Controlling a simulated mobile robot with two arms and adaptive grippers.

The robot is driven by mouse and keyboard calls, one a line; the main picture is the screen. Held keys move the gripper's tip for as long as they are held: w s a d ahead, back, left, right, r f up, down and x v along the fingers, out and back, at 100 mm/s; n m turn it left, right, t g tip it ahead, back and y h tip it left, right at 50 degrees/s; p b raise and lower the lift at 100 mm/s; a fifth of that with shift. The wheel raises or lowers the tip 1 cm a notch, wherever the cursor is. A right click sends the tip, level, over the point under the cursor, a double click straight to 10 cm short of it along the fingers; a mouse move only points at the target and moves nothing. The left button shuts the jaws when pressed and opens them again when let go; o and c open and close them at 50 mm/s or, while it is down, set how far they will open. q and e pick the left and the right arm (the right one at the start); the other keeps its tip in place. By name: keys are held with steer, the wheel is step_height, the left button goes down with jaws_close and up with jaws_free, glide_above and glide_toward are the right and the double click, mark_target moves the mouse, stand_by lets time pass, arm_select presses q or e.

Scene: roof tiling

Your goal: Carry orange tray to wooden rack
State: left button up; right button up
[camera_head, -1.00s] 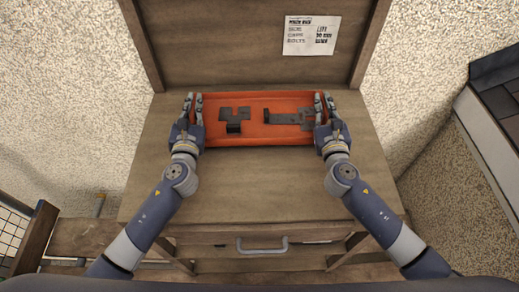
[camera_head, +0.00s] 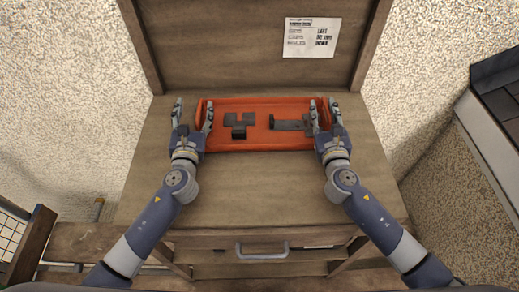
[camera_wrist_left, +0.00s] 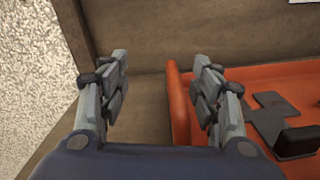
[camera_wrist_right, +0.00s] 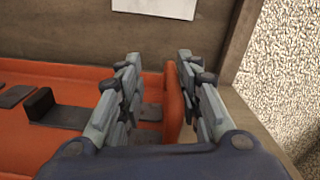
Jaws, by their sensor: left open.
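The orange tray (camera_head: 258,143) lies level on a wooden cabinet top, near its back panel, with several dark metal brackets (camera_head: 239,122) in it. My left gripper (camera_head: 192,113) is open at the tray's left end. In the left wrist view the tray's left wall (camera_wrist_left: 178,105) stands between its fingers, close to the right finger. My right gripper (camera_head: 325,113) is open too, more narrowly, around the tray's right wall (camera_wrist_right: 172,105), with one finger inside and one outside. I cannot tell which wooden piece is the rack.
The wooden cabinet (camera_head: 265,192) has a bare front top and a grey drawer handle (camera_head: 262,250). A printed paper (camera_head: 311,37) is on the back panel. A wooden frame (camera_head: 85,240) is at lower left. A dark-topped block (camera_head: 497,95) stands at right.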

arm_select(q)
steer(key=s, duration=1.2)
steer(key=shift+r, duration=0.1)
arm_select(e)
steer(key=shift+a, duration=0.1)
arm_select(q)
steer(key=shift+w, duration=0.1)
arm_select(e)
steer(key=o, duration=0.8)
steer(key=s, duration=1.2)
steer(key=shift+d, duration=0.3)
steer(key=shift+s+f, duration=0.1)
